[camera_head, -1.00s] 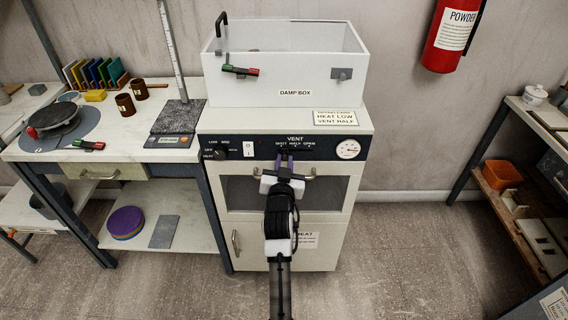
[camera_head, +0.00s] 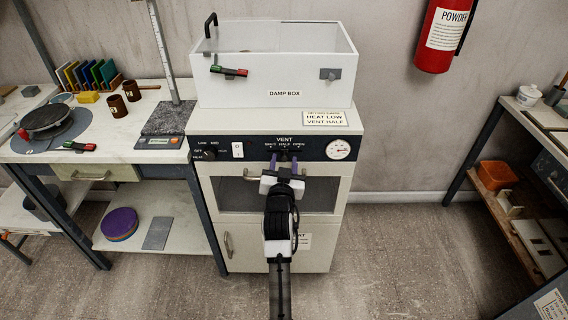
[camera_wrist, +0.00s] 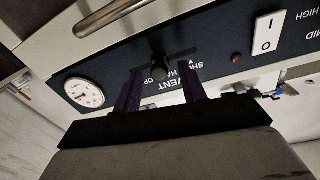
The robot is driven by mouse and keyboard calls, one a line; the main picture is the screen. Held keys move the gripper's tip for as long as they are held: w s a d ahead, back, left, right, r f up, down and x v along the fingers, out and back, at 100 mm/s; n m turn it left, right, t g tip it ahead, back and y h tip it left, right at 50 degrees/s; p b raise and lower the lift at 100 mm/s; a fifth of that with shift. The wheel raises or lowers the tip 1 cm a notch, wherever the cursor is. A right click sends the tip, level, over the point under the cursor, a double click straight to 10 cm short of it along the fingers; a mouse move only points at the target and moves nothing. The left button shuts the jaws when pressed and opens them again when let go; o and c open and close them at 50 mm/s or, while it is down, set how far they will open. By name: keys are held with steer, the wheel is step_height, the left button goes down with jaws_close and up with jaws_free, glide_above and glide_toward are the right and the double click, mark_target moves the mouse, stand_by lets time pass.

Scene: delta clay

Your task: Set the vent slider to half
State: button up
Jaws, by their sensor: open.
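The vent slider's dark knob (camera_wrist: 159,70) shows in the wrist view, on the dark panel beside the VENT lettering. My gripper (camera_wrist: 161,76) is open, with one purple finger on each side of the knob and a visible gap to each. In the head view my gripper (camera_head: 284,159) is at the panel below the VENT label (camera_head: 284,139), about in line with HALF. The fingers hide part of the slider there, and its exact setting cannot be read. The SHUT, HALF and OPEN words sit in a row above the fingers.
A handle bar (camera_wrist: 110,15) runs close to the panel. A round gauge (camera_head: 338,149) is to the right of the slider, a white switch (camera_head: 238,150) and a heat knob (camera_head: 209,154) to the left. The damp box (camera_head: 290,94) stands on top.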

steer(key=s+b, duration=0.4)
steer(key=s, duration=1)
steer(key=shift+a, duration=0.4)
steer(key=shift+w, duration=0.1)
